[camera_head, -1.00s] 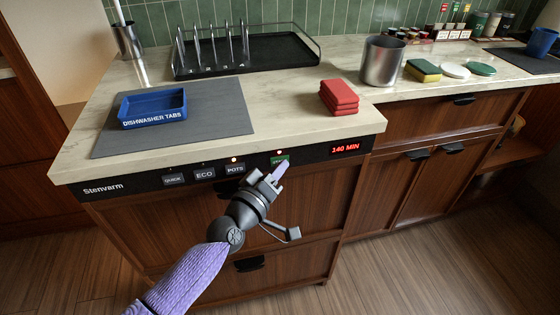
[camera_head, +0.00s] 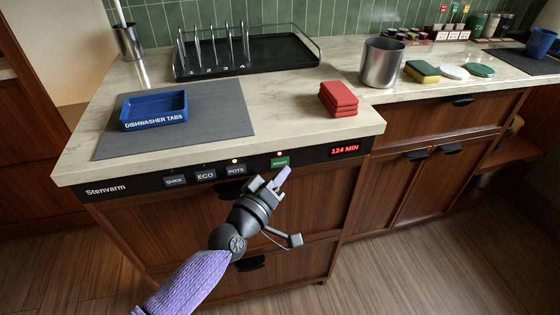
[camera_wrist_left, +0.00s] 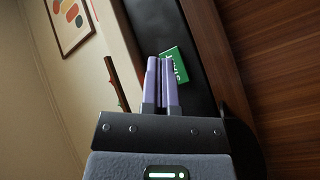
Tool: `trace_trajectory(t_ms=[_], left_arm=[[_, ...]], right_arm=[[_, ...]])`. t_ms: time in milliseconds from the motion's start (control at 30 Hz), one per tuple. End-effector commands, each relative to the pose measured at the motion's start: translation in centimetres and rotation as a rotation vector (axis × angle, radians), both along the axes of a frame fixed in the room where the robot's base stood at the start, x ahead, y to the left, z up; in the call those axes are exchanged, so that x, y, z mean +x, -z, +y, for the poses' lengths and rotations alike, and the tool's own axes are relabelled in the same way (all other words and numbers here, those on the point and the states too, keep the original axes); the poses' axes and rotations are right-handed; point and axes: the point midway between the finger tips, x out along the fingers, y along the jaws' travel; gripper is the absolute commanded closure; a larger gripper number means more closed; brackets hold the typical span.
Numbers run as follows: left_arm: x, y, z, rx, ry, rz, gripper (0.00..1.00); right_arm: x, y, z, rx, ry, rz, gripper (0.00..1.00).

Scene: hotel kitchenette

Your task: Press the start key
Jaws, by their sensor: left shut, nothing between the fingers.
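The red display (camera_head: 345,150) at the strip's right reads 124 MIN. My left gripper (camera_head: 283,174) is shut and empty, its lilac fingertips just below the key and apart from it as far as I can tell. In the left wrist view the two fingers (camera_wrist_left: 161,80) are together, with the green key (camera_wrist_left: 174,65) beyond them, partly covered. My right gripper is not in view.
Keys QUICK (camera_head: 174,180), ECO (camera_head: 206,175) and POTS (camera_head: 236,170) lie left of the start key; a lamp is lit above POTS.

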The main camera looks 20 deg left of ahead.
Motion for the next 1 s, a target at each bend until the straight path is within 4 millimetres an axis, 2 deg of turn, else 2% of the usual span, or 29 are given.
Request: trace_trajectory(t_ms=[200,533,1000], left_arm=[[-1.3,-0.2,-0.9,-0.002,0.002,0.002,1.00],[-3.9,-0.1,-2.7,0.000,0.001,0.001,1.00],[-4.1,0.0,-2.8,0.000,0.000,0.000,1.00]], right_arm=[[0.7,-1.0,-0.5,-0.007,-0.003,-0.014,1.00],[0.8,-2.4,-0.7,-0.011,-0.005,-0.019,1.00],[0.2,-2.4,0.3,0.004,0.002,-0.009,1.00]])
